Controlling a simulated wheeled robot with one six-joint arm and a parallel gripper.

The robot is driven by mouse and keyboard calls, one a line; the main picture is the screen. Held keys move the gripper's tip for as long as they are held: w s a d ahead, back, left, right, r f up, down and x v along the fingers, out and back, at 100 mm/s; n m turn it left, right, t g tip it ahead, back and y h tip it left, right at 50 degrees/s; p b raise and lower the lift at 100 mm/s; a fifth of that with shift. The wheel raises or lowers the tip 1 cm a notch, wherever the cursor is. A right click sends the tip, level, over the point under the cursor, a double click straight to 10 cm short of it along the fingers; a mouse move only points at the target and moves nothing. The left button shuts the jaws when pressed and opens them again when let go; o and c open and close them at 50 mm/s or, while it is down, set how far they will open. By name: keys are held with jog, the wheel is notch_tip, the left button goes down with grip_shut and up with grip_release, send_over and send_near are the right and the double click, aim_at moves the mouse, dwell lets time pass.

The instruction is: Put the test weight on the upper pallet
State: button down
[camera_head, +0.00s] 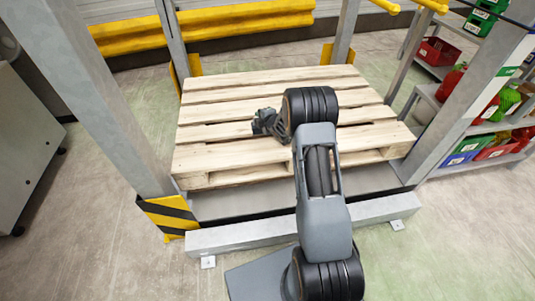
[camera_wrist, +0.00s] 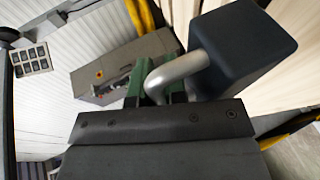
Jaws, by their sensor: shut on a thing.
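The test weight (camera_wrist: 245,45) is a dark block with a bent silver handle (camera_wrist: 180,72), seen large in the wrist view. My gripper (camera_wrist: 155,88) has green fingers and is shut on that handle. The block hangs off to the right of the fingers in that view. In the head view my gripper (camera_head: 263,122) is over the middle of the wooden pallet (camera_head: 225,157), and the weight cannot be told apart from the dark gripper there. The pallet's planks are bare around the arm. Whether the weight touches the planks cannot be told.
Grey posts (camera_head: 100,90) stand at the pallet's corners, and a grey sill (camera_head: 240,238) runs along its front. Yellow rails (camera_head: 215,27) lie behind. A shelf with coloured bins (camera_head: 470,150) is at right. A grey cabinet (camera_head: 28,150) stands at left.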

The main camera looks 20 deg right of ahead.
jog(key=shift+w+d+f+b, duration=0.3)
jog(key=shift+d+f+b, duration=0.2)
jog(key=shift+f+b, duration=0.95)
jog(key=shift+w+d+f+b, duration=0.35)
jog(key=shift+d+f+b, duration=0.35)
jog(key=shift+f, duration=1.3)
jog(key=shift+w+d+f+b, duration=0.35)
jog(key=shift+f+b, duration=0.95)
jog(key=shift+f, duration=0.45)
jog(key=shift+f, duration=0.2)
jog(key=c, duration=1.2)
grip_release()
jog(key=shift+s+f, duration=0.1)
jog(key=shift+s, duration=0.05)
jog(key=shift+o, duration=0.2)
